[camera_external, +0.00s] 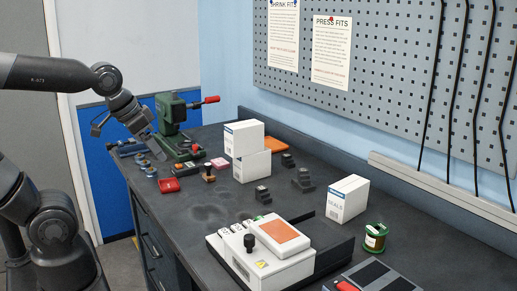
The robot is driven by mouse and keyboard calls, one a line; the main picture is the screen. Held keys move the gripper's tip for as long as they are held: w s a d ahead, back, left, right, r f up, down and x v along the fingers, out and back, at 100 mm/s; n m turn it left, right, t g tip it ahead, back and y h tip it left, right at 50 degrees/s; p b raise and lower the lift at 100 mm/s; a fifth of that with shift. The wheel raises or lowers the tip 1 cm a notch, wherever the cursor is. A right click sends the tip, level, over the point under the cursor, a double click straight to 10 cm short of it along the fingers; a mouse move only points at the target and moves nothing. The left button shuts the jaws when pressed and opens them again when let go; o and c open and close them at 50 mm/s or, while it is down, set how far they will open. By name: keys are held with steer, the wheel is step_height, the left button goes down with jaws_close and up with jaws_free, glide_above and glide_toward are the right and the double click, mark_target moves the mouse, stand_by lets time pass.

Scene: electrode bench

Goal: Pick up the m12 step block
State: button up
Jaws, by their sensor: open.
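Three dark stepped blocks stand on the dark bench, right of and below the stacked white boxes. One step block (263,195) is in front, a larger one (303,181) is to its right, and a small one (288,160) is farther back. I cannot tell which is the m12 step block; no marking is readable. My gripper (157,152) is at the far left end of the bench, pointing down, open, well away from all three blocks. Its fingers are small and partly lost against the things behind them.
Two stacked white boxes (244,139) stand behind the front block, and another white box (347,199) is to the right. A green press (171,114) is beside my gripper. A white instrument (262,262) stands in front. Bare bench (205,208) lies left of the blocks.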

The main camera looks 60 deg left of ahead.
steer(key=w+f, duration=0.2)
steer(key=w, duration=1.1)
steer(key=g, duration=0.1)
glide_toward(264, 190)
steer(key=x, duration=0.5)
steer(key=shift+w+a+r, duration=0.1)
steer(key=shift+w+a, duration=0.05)
steer(key=shift+a, duration=0.15)
steer(key=shift+s+d+x, duration=0.15)
steer(key=shift+x, duration=1.2)
steer(key=shift+s+d+x, duration=0.1)
steer(key=shift+x, duration=1.2)
steer(key=c, duration=1.2)
steer(key=shift+c, duration=0.4)
steer(key=shift+r, duration=0.1)
